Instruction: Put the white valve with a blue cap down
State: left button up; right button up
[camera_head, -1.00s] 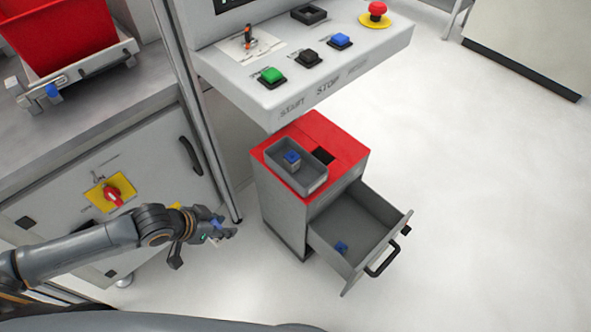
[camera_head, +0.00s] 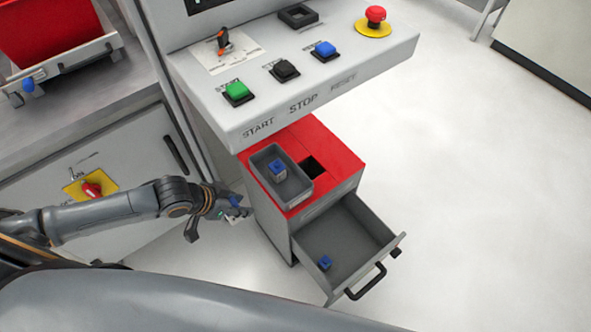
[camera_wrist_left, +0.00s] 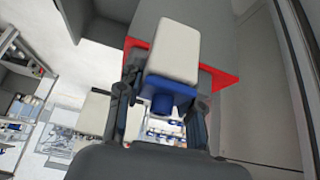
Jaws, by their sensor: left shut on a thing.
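The white valve with a blue cap (camera_wrist_left: 174,55) is held between the fingers of my left gripper (camera_wrist_left: 160,110) in the left wrist view. Its white body points away from the wrist and its blue part sits between the fingertips. In the head view my left gripper (camera_head: 236,210) is just left of the red-topped cabinet, apart from it; the valve there is small and mostly hidden. A grey tray (camera_head: 297,198) on the cabinet top holds a blue-capped piece (camera_head: 278,171). Another blue-capped piece (camera_head: 325,263) lies in the open drawer (camera_head: 345,245). My right gripper does not show.
The red cabinet top (camera_head: 340,165) has a dark square opening right of the tray. A control panel (camera_head: 300,85) with buttons overhangs the cabinet's back. A grey workbench cabinet (camera_head: 130,165) stands at the left. The floor at the right is clear.

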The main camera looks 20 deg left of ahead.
pick_arm(q)
jog(key=w+d, duration=0.3)
jog(key=w, duration=0.2)
jog(key=w+d, duration=0.4)
jog(key=w, duration=0.1)
jog(key=w+d, duration=0.3)
jog(key=w, duration=0.2)
jog(key=shift+d, duration=0.35)
jog(key=shift+f, duration=1.75)
jog(key=shift+f, duration=0.6)
jog(key=o, duration=0.9)
